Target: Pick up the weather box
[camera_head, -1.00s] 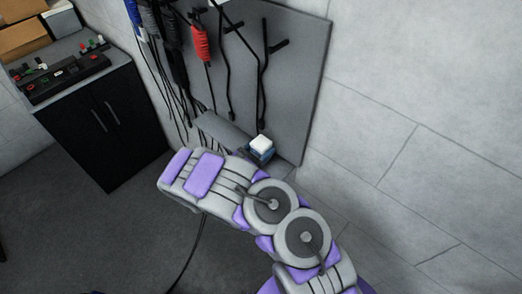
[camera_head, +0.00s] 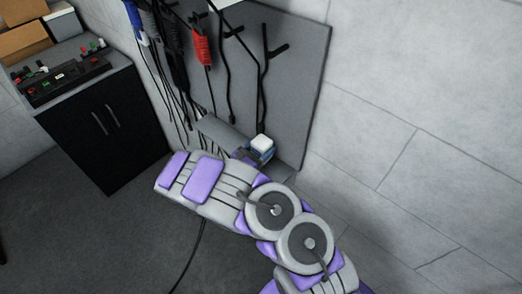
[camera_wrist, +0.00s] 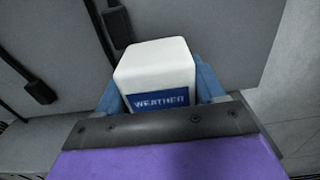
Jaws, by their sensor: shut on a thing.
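The weather box is a small white box with a blue label reading "WEATHER" (camera_wrist: 155,62). In the wrist view it sits between the two blue fingers of my gripper (camera_wrist: 158,92), which are shut on its sides. In the head view the white top of the weather box (camera_head: 262,142) shows just beyond the end of my arm, in front of the grey panel. My gripper (camera_head: 260,154) is mostly hidden there behind my arm. The underside of the box is hidden, so I cannot tell whether it touches the shelf.
A grey panel (camera_head: 300,90) on the wall holds hanging black cables and a red-handled one (camera_head: 201,46). A narrow grey shelf (camera_head: 222,131) juts from it. A black cabinet (camera_head: 105,130) with a control box (camera_head: 65,80) stands at left.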

